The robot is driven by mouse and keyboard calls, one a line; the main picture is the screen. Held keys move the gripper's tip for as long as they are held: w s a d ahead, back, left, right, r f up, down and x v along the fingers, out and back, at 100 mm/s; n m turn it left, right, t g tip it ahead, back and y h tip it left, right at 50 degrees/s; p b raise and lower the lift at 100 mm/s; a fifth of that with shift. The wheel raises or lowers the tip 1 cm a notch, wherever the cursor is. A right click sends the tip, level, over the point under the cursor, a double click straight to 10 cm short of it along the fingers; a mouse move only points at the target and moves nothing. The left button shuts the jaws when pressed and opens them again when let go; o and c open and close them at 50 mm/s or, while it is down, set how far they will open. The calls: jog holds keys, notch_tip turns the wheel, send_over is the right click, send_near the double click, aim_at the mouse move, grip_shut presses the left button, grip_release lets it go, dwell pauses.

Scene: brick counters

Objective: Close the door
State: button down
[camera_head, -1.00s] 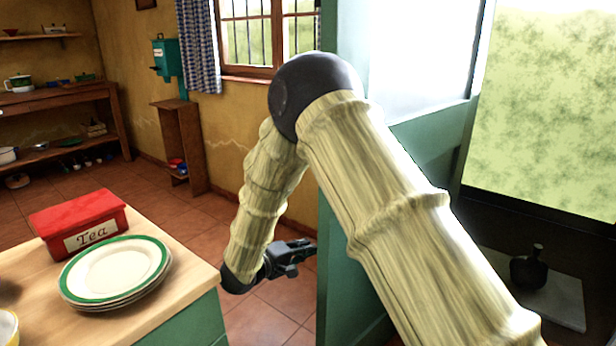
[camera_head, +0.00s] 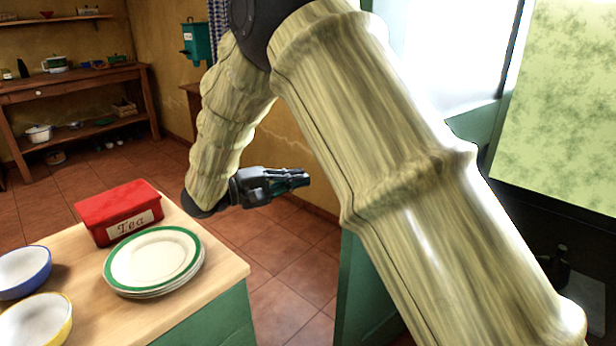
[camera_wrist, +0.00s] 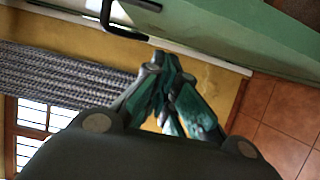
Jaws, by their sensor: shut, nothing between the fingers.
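The green door (camera_head: 362,285) stands right of my gripper in the head view, largely hidden behind my arm. Its lower part shows below the arm, and bright white panes show above. In the wrist view a pale green door surface (camera_wrist: 235,30) crosses the top right, with a black handle (camera_wrist: 128,18) near its edge. My gripper (camera_head: 306,179) is shut and empty, pointing right in the head view. In the wrist view its fingertips (camera_wrist: 170,64) are together, below the handle in the picture. I see no clear contact with the door.
A wooden-topped counter (camera_head: 228,270) stands at lower left, holding a red tea tin (camera_head: 120,208), stacked green-rimmed plates (camera_head: 153,258) and two bowls. A wooden shelf table (camera_head: 80,85) is at the back wall. Tiled floor lies open between the counter and the door.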

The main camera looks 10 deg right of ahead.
jog(key=s+d+b, duration=0.1)
jog(key=d+b, duration=0.1)
jog(key=d, duration=0.8)
jog(key=shift+s, duration=0.3)
jog(key=shift+d, duration=0.15)
